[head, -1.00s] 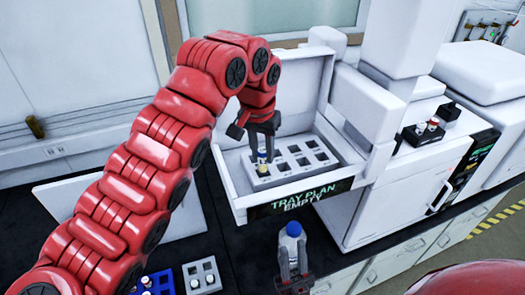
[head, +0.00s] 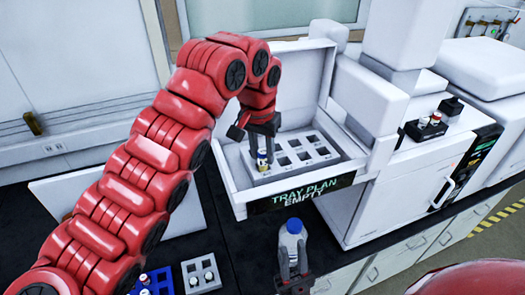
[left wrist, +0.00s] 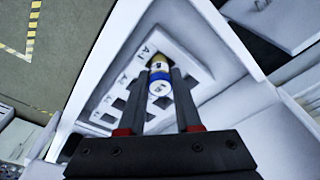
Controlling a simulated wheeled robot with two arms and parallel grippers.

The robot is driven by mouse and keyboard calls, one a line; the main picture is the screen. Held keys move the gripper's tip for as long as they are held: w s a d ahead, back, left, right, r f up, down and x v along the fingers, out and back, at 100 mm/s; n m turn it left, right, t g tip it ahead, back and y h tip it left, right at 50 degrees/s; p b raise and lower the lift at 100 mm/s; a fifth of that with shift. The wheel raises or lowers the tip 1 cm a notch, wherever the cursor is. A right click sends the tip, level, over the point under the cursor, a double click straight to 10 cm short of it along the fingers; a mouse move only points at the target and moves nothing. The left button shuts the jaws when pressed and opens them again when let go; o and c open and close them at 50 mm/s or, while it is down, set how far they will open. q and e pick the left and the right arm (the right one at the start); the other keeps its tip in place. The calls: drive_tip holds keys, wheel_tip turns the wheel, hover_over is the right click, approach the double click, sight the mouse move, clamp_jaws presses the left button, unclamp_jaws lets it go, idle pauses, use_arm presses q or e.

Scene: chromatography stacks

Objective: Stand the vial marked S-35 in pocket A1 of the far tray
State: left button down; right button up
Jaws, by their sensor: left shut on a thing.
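The far tray (head: 262,178) is a grey block with two rows of square pockets inside an open white drawer. My left gripper (head: 263,146) points down over its near-left corner, shut on a vial (head: 262,161) with a yellow band. In the left wrist view the vial (left wrist: 159,82) shows a blue cap between the fingers, at the pocket beside the A1 label. Its lower end is hidden, so I cannot tell how deep it sits. Its marking is unreadable. My right gripper (head: 293,262) has its fingers apart, low in front of a blue-capped white bottle (head: 291,240).
The drawer front carries a sign (head: 306,193) reading TRAY PLAN EMPTY. A blue rack (head: 165,284) and a grey rack (head: 203,281) with vials stand at the near left. A dark block (head: 424,133) with vials sits on the white instrument at right. The other far-tray pockets look empty.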

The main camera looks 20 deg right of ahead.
use_arm(q)
drive_tip(key=shift+f, duration=0.3)
drive_tip(key=shift+f+b, duration=0.55)
drive_tip(key=shift+b, duration=0.1)
drive_tip(key=c, duration=0.5)
unclamp_jaws()
drive_tip(key=shift+o, duration=0.2)
drive_tip(key=o, duration=0.3)
drive_tip(key=shift+o, duration=0.2)
